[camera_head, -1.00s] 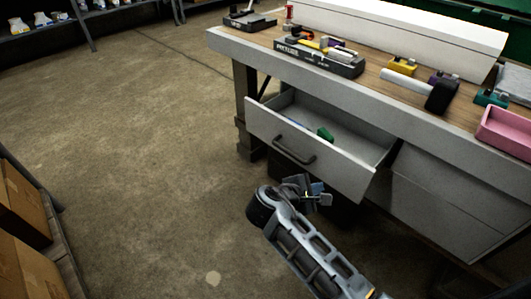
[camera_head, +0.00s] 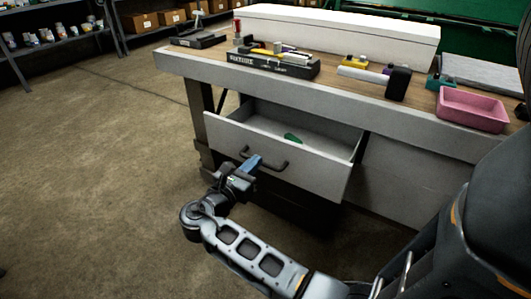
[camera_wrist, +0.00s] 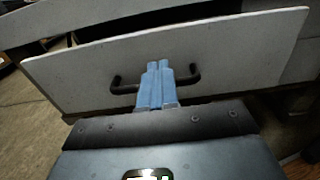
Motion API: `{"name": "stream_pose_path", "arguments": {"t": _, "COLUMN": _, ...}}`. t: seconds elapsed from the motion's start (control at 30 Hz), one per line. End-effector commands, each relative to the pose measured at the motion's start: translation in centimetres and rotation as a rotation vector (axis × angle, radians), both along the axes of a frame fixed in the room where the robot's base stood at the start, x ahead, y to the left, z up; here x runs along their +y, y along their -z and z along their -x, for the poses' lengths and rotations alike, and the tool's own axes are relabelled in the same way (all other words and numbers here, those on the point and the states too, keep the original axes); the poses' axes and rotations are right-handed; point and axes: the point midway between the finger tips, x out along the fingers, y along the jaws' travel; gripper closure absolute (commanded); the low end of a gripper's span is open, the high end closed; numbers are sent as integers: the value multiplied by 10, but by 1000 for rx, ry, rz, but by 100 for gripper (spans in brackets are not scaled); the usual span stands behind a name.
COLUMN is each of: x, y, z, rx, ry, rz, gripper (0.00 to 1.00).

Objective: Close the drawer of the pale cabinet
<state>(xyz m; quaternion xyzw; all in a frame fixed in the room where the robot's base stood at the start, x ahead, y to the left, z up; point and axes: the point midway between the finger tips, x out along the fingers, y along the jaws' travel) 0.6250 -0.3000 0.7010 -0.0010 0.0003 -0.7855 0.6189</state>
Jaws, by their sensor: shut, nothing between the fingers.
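The pale cabinet (camera_head: 420,180) is a workbench with a wooden top and a grey front. Its drawer (camera_head: 305,168) is pulled out, and a green object (camera_head: 292,138) lies inside it. The drawer front has a dark bar handle (camera_head: 283,165), which also shows in the wrist view (camera_wrist: 126,88). My gripper (camera_head: 252,162) has blue fingers and is shut and empty. It is in front of the drawer front at the handle; in the wrist view the fingertips (camera_wrist: 158,66) overlap the middle of the handle. I cannot tell whether they touch it.
On the bench top stand a black tray of tools (camera_head: 272,65), a mallet (camera_head: 395,84), a pink bin (camera_head: 472,110) and a long white box (camera_head: 340,32). Shelves with cardboard boxes (camera_head: 172,16) stand at the back left. The floor left of the bench is clear.

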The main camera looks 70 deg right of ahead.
Motion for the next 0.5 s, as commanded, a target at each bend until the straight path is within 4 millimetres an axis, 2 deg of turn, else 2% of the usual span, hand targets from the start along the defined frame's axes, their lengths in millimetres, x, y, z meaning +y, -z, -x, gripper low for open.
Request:
{"name": "stream_pose_path", "arguments": {"t": 0.03, "x": -11, "y": 1, "z": 4, "rx": -1, "ry": 5, "rz": 0, "gripper": 100}}
{"name": "stream_pose_path", "arguments": {"t": 0.2, "x": -39, "y": 1, "z": 10, "rx": -3, "ry": 4, "rz": 0, "gripper": 100}}
{"name": "stream_pose_path", "arguments": {"t": 0.33, "x": -54, "y": 1, "z": 13, "rx": -2, "ry": 1, "rz": -1, "gripper": 100}}
{"name": "stream_pose_path", "arguments": {"t": 0.5, "x": -62, "y": 1, "z": 15, "rx": -1, "ry": -1, "rz": -1, "gripper": 100}}
